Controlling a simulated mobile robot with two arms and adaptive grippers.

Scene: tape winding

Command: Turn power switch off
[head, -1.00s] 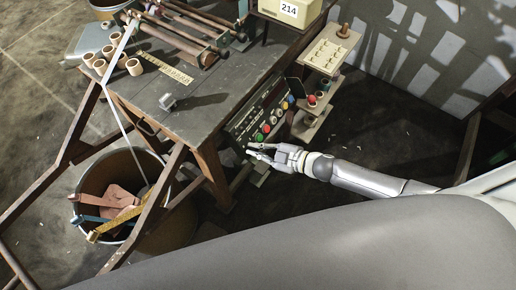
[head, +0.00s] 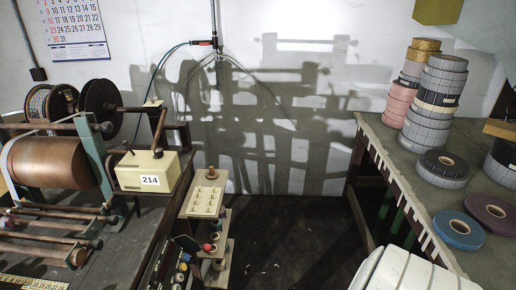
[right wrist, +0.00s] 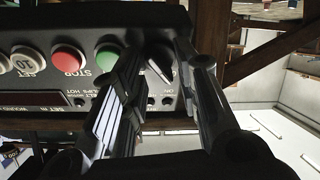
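The control panel (right wrist: 80,20) fills the upper left of the right wrist view, upside down. It carries a black rotary switch (right wrist: 160,66), a green button (right wrist: 107,57), a red stop button (right wrist: 68,60) and a white button (right wrist: 26,60). My right gripper (right wrist: 160,55) is open, with one finger on each side of the black switch. I cannot tell whether the fingers touch it. In the head view only part of the panel (head: 168,268) shows, at the bottom edge. Neither gripper shows in the head view.
The winding bench (head: 120,255) is at left with a copper drum (head: 52,163) and a box marked 214 (head: 148,172). A small tiered stand (head: 205,198) adjoins the panel. A table (head: 400,165) with tape rolls is at right. Open floor (head: 300,240) lies between.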

